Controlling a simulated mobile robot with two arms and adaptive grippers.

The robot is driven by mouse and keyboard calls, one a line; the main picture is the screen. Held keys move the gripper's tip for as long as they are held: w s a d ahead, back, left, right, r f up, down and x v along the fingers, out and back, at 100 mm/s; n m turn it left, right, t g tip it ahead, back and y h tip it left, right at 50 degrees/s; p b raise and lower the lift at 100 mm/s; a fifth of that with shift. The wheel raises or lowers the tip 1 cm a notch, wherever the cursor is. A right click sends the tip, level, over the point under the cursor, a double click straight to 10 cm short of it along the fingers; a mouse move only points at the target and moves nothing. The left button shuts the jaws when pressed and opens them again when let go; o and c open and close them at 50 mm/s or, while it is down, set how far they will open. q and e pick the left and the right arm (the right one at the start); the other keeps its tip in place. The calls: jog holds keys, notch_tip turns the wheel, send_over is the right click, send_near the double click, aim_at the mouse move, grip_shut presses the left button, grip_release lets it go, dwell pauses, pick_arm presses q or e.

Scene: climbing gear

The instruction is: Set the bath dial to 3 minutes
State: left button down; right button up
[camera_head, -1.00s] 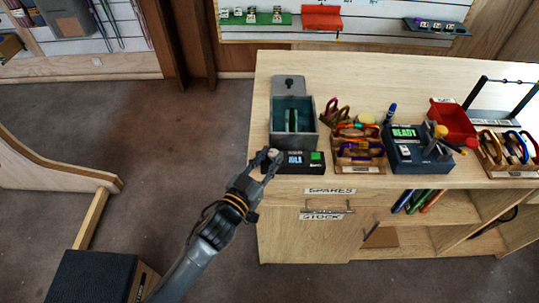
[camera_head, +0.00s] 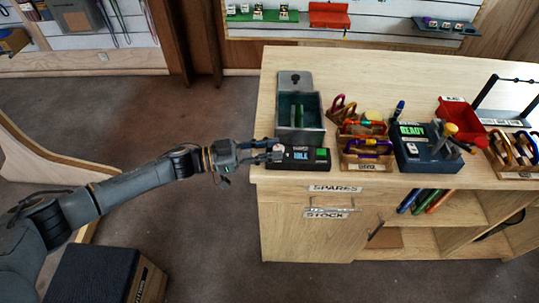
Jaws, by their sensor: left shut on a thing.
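The bath (camera_head: 313,128) is a grey open-topped tank near the left end of the bench, with something green inside. Its black control box (camera_head: 305,164) sits in front of it, with a lit display reading IDLE (camera_head: 300,155) and a green button (camera_head: 321,154). The dial is at the left end of the box, mostly hidden by my left gripper (camera_head: 274,151). That gripper reaches in from the left and is shut on the dial. The dial's setting is too small and covered to read. My right gripper is not in view.
Right of the box stand a wooden tray of carabiners (camera_head: 367,163), a dark device reading READY (camera_head: 428,158) and a red bin (camera_head: 460,117). The back of the bench top (camera_head: 370,75) is clear. A black box (camera_head: 92,275) stands on the floor at lower left.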

pick_arm(q)
jog(key=shift+w+m+g+b, duration=0.15)
jog(key=shift+m+g+b, duration=0.4)
jog(key=shift+g, duration=0.35)
jog(key=c, duration=1.1)
grip_release()
jog(key=shift+a, duration=0.65)
jog(key=s+a, duration=0.1)
jog(key=a, duration=0.5)
jog(key=shift+a, duration=0.3)
